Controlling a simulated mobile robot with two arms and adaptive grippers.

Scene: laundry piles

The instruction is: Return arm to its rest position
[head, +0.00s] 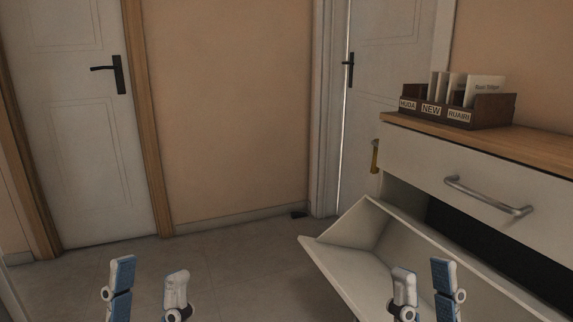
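My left gripper (148,284) is at the bottom left of the head view. Its two fingers stand apart with floor showing between them, and it is empty. My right gripper (424,284) is at the bottom right, in front of the tilted-out lower compartment of the cabinet. Its two fingers are also apart, with nothing seen between them. Only the fingers of both grippers show; both arms are out of view below the frame.
A white cabinet (430,160) with a wooden top stands at the right. Its tilt-out front (335,270) hangs open behind my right gripper. A letter organizer (458,112) sits on top. Two white doors, one left (70,130), one behind the cabinet (385,50).

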